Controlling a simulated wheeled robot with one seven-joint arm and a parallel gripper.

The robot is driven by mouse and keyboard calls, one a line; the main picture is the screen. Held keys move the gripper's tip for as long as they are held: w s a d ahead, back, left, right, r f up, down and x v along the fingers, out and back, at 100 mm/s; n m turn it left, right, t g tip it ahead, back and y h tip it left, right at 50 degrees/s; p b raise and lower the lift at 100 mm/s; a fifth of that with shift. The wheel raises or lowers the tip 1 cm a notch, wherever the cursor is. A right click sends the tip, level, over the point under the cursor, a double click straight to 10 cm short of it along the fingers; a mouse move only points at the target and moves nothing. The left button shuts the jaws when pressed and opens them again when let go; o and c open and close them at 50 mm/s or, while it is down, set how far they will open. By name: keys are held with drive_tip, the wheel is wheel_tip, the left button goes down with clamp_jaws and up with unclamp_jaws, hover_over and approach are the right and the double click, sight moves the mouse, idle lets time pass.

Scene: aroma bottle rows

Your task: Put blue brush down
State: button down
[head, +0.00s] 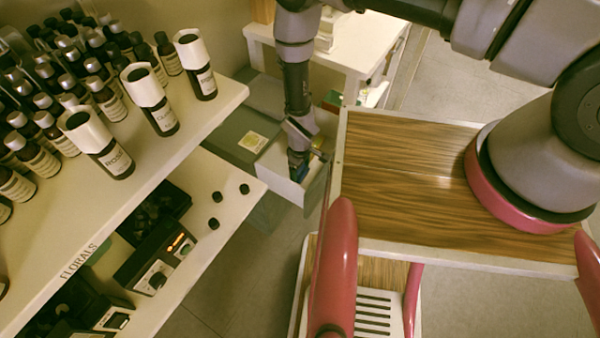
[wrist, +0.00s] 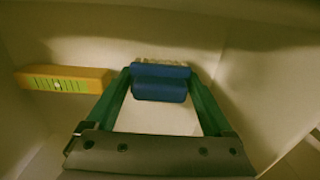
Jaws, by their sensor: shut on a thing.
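The blue brush (wrist: 160,82) is between the fingertips of my gripper (wrist: 160,88) in the wrist view. Pale bristles show along its far edge. The two green fingers are shut on it. In the head view my gripper (head: 298,168) reaches down into a white open bin (head: 270,182), and the brush is mostly hidden there. Pale bin walls surround the brush in the wrist view. I cannot tell whether the brush touches the bin floor.
A yellow-orange block with a green strip (wrist: 65,79) lies left of the fingers in the bin. A shelf (head: 185,125) with several dark bottles stands at left. A white table (head: 350,45) is behind the bin. My wooden-topped base is at right.

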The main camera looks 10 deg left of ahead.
drive_tip(key=shift+f, duration=0.4)
drive_tip(key=shift+f, duration=0.15)
unclamp_jaws()
wheel_tip(320, 180, up, 12)
drive_tip(key=shift+r, duration=0.15)
